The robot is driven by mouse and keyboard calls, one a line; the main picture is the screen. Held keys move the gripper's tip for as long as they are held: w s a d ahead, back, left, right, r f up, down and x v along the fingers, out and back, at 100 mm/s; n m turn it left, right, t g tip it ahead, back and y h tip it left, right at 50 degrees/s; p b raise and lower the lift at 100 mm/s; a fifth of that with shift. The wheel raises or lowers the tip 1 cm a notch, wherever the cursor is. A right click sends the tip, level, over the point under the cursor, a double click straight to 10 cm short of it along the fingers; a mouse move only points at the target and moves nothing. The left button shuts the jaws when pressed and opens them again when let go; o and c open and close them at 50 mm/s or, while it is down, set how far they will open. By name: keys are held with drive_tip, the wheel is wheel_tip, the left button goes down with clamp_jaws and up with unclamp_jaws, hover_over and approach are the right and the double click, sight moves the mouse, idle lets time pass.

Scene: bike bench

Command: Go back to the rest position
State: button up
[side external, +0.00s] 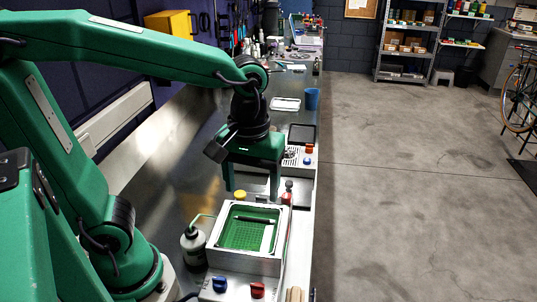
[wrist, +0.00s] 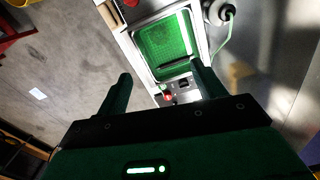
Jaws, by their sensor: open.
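My gripper (side external: 252,192) is open and empty, pointing down above the bench just beyond a white box. In the wrist view my gripper (wrist: 163,76) shows its two green fingers spread apart with nothing between them. The white box (side external: 213,240) has a green gridded floor and holds a dark slim piece (side external: 252,219) and a pale strip (side external: 267,238). The wrist view also shows the box's green floor (wrist: 165,42) and the dark piece (wrist: 175,66) beyond the fingertips.
A wash bottle (side external: 194,246) stands left of the box. A blue knob (side external: 219,284) and red knob (side external: 257,290) are in front. A yellow cap (side external: 240,195) is behind it. A blue cup (side external: 312,98) stands farther along the narrow bench (side external: 185,165). Open floor lies right.

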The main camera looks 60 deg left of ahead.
drive_tip(key=shift+r, duration=0.35)
drive_tip(key=shift+a, duration=0.1)
drive_tip(key=s+a+r+m+t, duration=0.1)
drive_tip(key=s+a+m+t, duration=0.1)
drive_tip(key=a+m+t, duration=0.3)
drive_tip(key=a+m, duration=0.2)
drive_tip(key=a, duration=0.1)
drive_tip(key=shift+s+a+t, duration=0.2)
drive_tip(key=shift+s+t, duration=0.1)
